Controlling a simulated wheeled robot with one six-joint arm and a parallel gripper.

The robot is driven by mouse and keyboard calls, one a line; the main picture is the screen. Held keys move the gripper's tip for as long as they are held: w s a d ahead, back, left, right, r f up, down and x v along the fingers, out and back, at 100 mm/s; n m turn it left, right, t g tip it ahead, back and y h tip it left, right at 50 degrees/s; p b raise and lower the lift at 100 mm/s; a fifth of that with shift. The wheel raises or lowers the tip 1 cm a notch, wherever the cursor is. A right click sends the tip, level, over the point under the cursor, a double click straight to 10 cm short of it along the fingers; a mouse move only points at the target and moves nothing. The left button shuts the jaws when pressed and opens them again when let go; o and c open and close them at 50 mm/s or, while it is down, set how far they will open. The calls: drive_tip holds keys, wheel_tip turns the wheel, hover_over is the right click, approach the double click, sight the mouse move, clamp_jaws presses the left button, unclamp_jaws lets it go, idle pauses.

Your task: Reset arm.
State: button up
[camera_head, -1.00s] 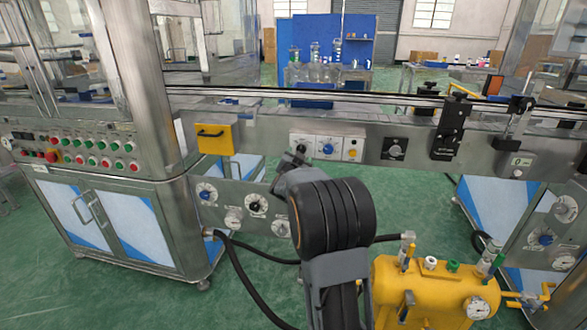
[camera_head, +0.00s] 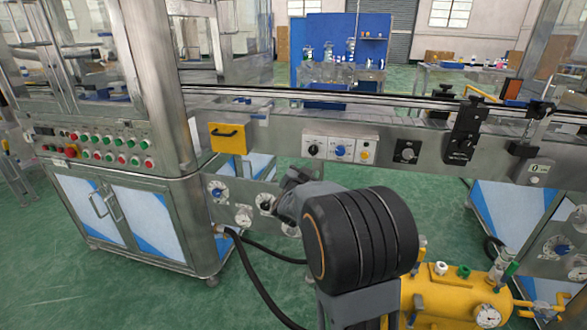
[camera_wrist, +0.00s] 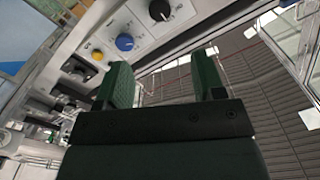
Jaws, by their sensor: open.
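My gripper (camera_wrist: 164,84) shows in the wrist view with its two dark green fingers apart and nothing between them. Past the fingers, at the upper left of that view, is the grey control panel (camera_wrist: 136,26) with a blue knob (camera_wrist: 125,42) and a black knob (camera_wrist: 159,10). The fingers look apart from the panel. In the head view my arm is folded in front of the machine, and its thick black joint covers part of the view. I cannot make out the fingers there. The same panel shows there (camera_head: 340,148), above and behind the arm.
The conveyor frame (camera_head: 270,135) crosses behind my arm, with a yellow handled box (camera_head: 228,138). A steel cabinet (camera_head: 125,205) stands left. A yellow tank (camera_head: 455,295) with a gauge is close at lower right. A black hose (camera_head: 250,275) runs low. Green floor is open at lower left.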

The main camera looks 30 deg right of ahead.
drive_tip(key=s+a+r+n+g+y+p, duration=0.1)
drive_tip(key=s+a+r+n+y+p, duration=0.25)
drive_tip(key=a+r+y+p, duration=0.35)
drive_tip(key=s+a+r+n+y+p, duration=0.2)
drive_tip(key=a+r+n+y+p, duration=0.25)
drive_tip(key=a+p, duration=0.35)
drive_tip(key=s+a+r+n+g+p, duration=0.2)
drive_tip(key=s+p, duration=0.1)
drive_tip(key=s, duration=0.3)
drive_tip(key=s+a+r+n+g+y+p, duration=0.1)
drive_tip(key=s+a+n+g+p, duration=0.1)
drive_tip(key=s, duration=0.4)
drive_tip(key=s+a+r+n+g+p, duration=0.1)
drive_tip(key=s+a+r+g+p, duration=0.1)
drive_tip(key=s+a+g+p, duration=0.1)
drive_tip(key=s+g+p, duration=0.1)
drive_tip(key=s+p, duration=0.1)
drive_tip(key=s, duration=0.1)
drive_tip(key=shift+s+r+n+p, duration=0.15)
drive_tip(key=shift+r+n+p, duration=0.15)
drive_tip(key=shift+n, duration=0.1)
